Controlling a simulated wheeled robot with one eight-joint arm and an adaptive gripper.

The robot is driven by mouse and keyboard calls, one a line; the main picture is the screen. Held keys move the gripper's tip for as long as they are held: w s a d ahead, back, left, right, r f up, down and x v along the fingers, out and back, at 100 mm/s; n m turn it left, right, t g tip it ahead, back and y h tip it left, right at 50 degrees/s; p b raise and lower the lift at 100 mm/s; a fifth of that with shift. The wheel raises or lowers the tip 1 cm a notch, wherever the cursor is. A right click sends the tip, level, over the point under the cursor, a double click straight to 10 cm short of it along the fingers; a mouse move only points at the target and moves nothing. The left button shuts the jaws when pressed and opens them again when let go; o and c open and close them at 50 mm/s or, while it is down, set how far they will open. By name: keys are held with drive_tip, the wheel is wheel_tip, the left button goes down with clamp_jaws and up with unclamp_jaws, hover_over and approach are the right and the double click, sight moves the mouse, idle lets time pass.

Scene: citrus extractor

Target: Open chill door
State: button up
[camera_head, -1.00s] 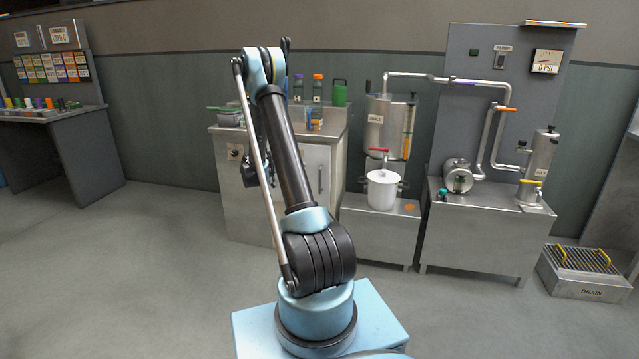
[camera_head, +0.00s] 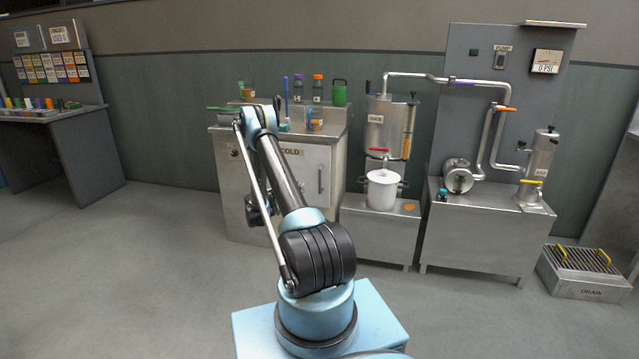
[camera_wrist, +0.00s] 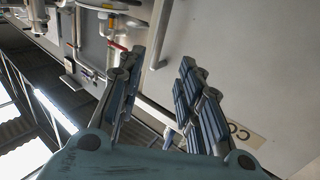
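The chill door (camera_head: 298,185) is the pale front panel of the steel cabinet marked COLD, and it looks shut. Its upright bar handle (camera_head: 320,179) is near the door's right edge. In the wrist view, the door (camera_wrist: 235,65) fills the right side, and the handle (camera_wrist: 161,35) shows ahead, in line with the gap between my fingers. My gripper (camera_wrist: 163,58) is open with nothing between its fingers. I cannot tell how far the handle is from the fingertips. In the head view my arm covers the door's left part and my gripper is mostly hidden.
Bottles and a green can (camera_head: 339,93) sit on the cabinet top. The floor in front is clear.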

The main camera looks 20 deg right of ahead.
hover_over(320, 192)
drive_tip(key=shift+w+d, duration=0.15)
drive_tip(key=shift+w, duration=0.25)
clamp_jaws()
